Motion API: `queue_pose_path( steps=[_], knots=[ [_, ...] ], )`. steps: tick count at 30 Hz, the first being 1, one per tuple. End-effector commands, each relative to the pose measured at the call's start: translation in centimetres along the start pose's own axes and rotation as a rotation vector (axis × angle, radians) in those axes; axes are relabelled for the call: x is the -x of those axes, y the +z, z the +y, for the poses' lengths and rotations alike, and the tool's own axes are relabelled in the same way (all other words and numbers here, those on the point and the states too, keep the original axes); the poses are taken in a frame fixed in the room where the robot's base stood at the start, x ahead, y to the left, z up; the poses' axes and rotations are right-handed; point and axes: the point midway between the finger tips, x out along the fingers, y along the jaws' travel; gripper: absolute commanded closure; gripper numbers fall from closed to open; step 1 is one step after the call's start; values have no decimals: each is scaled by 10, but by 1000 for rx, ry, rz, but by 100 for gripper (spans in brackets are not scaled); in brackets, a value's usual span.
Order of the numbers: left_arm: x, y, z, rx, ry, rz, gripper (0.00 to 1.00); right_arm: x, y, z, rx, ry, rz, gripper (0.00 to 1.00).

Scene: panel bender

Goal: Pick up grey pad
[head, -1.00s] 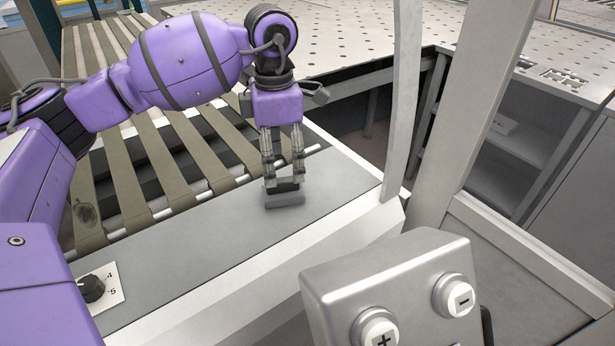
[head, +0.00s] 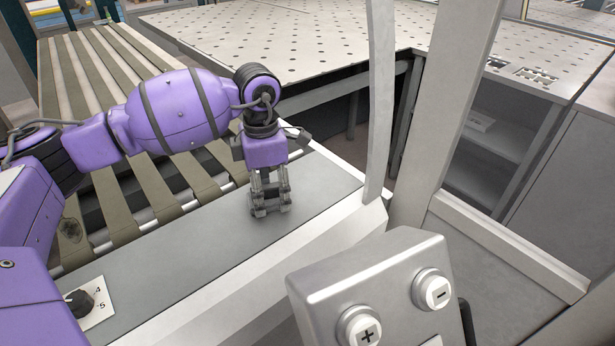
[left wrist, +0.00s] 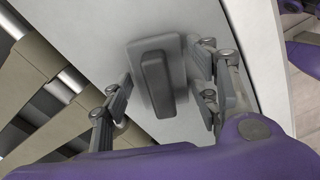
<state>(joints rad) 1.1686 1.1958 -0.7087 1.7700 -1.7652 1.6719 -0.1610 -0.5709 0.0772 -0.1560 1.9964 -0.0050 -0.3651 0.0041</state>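The grey pad (left wrist: 157,80) is a small block with a raised ridge on top, lying on the grey ledge (head: 170,255). In the left wrist view it lies between the two fingers of my left gripper (left wrist: 160,100), with some room visible on both sides. In the head view my left gripper (head: 269,209) points down at the ledge, and its fingers mostly hide the pad. The fingers are apart. My right gripper is in neither view.
A conveyor with slatted belts (head: 140,185) runs along the ledge's back left. A control box with plus and minus buttons (head: 385,290) stands in front. A white upright post (head: 380,100) rises to the right. A dial (head: 78,303) sits at the ledge's left end.

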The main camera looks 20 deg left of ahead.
Motion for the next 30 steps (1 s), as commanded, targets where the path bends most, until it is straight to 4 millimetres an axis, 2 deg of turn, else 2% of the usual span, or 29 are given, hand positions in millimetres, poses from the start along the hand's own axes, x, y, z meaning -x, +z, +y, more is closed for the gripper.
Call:
queue_pose_path(
  steps=[1, 6, 7, 14, 20, 24, 30],
  knots=[
    [-1, -1, 0, 1, -2, 1, 56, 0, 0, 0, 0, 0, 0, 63],
    [-1, -1, 0, 1, -1, 1, 78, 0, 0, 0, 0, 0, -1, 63],
    [-1, -1, 0, 1, -1, 1, 80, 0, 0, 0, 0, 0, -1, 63],
    [0, -1, 0, 1, -1, 1, 80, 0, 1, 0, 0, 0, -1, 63],
    [12, 0, 0, 1, 0, 0, 80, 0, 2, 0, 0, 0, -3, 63],
    [33, 0, 0, 0, 1, -1, 80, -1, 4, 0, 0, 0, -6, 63],
    [68, -8, -30, -3, 2, 0, 80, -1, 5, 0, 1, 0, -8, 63]
  ],
)
